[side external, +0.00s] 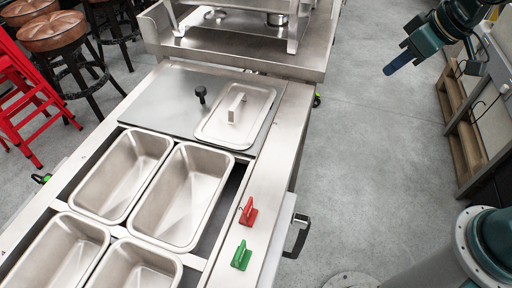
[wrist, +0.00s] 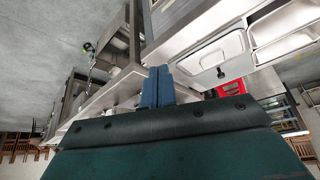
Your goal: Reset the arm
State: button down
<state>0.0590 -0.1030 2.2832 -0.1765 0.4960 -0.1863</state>
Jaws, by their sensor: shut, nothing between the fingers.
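My gripper (side external: 397,62) shows at the upper right of the side external view. Its blue fingers are together and hold nothing. It hangs over the grey floor, to the right of the steel counter (side external: 285,135) and well apart from it. In the wrist view my gripper (wrist: 158,77) points up the picture, with its two blue fingers side by side. The counter appears beyond it at the upper right of that view.
Several steel pans (side external: 122,177) sit in the counter's wells. A steel lid (side external: 212,128) lies behind them. A red clip (side external: 248,212) and a green clip (side external: 241,256) stand on the right ledge. A bench (side external: 487,110) stands at the far right. The floor between is clear.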

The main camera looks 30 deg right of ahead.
jog(key=s+d+r+m, duration=0.1)
jog(key=s+r, duration=0.1)
jog(key=s, duration=0.6)
jog(key=s+d+r+m+h, duration=0.1)
jog(key=s+r, duration=0.1)
jog(key=s, duration=0.7)
jog(key=shift+s+r+m+h, duration=0.25)
jog(key=shift+r+m+h, duration=0.05)
jog(key=shift+r+m, duration=0.1)
